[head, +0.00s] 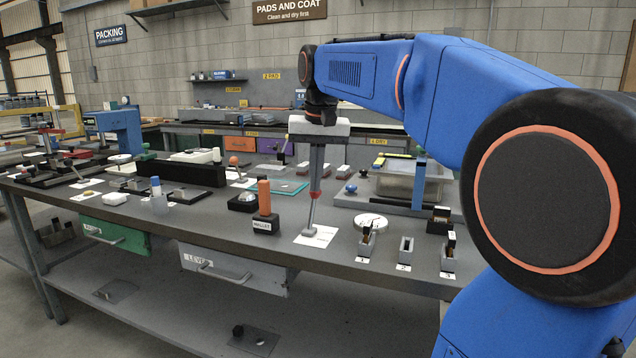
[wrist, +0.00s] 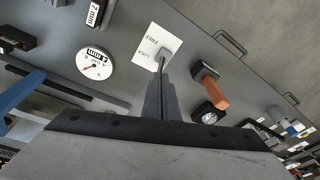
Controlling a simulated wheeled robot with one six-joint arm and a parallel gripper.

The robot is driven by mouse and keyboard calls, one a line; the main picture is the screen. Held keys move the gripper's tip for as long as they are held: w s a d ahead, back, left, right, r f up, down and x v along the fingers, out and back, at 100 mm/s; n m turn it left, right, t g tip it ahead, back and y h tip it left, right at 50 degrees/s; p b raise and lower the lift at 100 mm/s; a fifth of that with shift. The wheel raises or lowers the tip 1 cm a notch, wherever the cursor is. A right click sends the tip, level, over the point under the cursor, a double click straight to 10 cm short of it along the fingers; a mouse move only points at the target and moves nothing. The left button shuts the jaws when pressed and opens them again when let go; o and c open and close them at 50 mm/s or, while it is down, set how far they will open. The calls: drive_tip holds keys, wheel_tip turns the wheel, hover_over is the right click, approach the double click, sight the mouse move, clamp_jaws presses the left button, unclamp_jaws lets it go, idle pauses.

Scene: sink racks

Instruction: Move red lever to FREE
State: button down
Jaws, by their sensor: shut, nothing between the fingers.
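The red lever (head: 315,194) has a red grip on a grey shaft. It rises from a small base on a white card (head: 325,237) near the table's front edge, leaning slightly right in the head view. The card (wrist: 145,45) reads FREE and LOCK in the wrist view; the lever's base (wrist: 172,48) and lower shaft show there, and the red grip is hidden. I cannot tell clearly which word the lever leans toward. My gripper (head: 316,184) points down, shut and empty, with its tips at or just above the red grip. Its fingers (wrist: 162,78) also show in the wrist view.
An orange-handled mallet in a block (head: 265,200) stands left of the card. A round white dial (head: 371,221) lies to its right, with several small numbered holders (head: 405,250) beyond. Drawers (head: 235,268) hang below the front edge.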

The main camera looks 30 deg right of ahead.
drive_tip(key=w+d+r+m+g, duration=0.1)
drive_tip(key=w+d+r+m, duration=0.1)
drive_tip(key=w+d+r, duration=0.45)
hover_over(313, 207)
drive_tip(key=w+d, duration=0.3)
drive_tip(key=d, duration=0.1)
wheel_tip(313, 207, down, 10)
drive_tip(key=shift+w+a, duration=0.2)
drive_tip(key=shift+a, duration=0.1)
